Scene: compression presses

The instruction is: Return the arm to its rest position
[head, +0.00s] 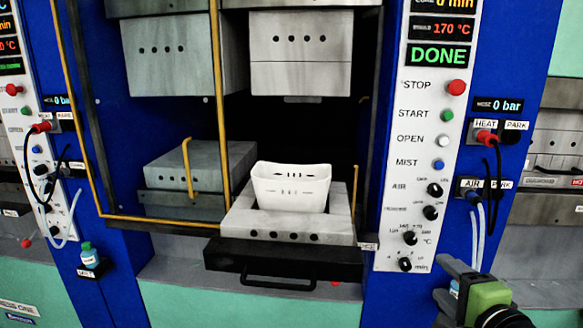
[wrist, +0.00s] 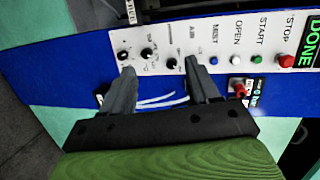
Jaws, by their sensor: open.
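My gripper (wrist: 158,72) shows in the wrist view with its two grey fingers spread apart and nothing between them. In the head view my gripper (head: 445,278), with its green body, is at the lower right, in front of the machine and below the control panel (head: 416,170). It looks apart from the panel. The wrist view shows the same panel (wrist: 210,50) turned on its side, beyond the fingers.
The press stands open, its upper mould (head: 301,60) well above the lower mould (head: 260,226). A white basket-like part (head: 292,187) sits on the lower mould. A black handle (head: 280,281) juts out below. Cables (head: 482,225) hang near my gripper. The display (head: 438,55) reads DONE.

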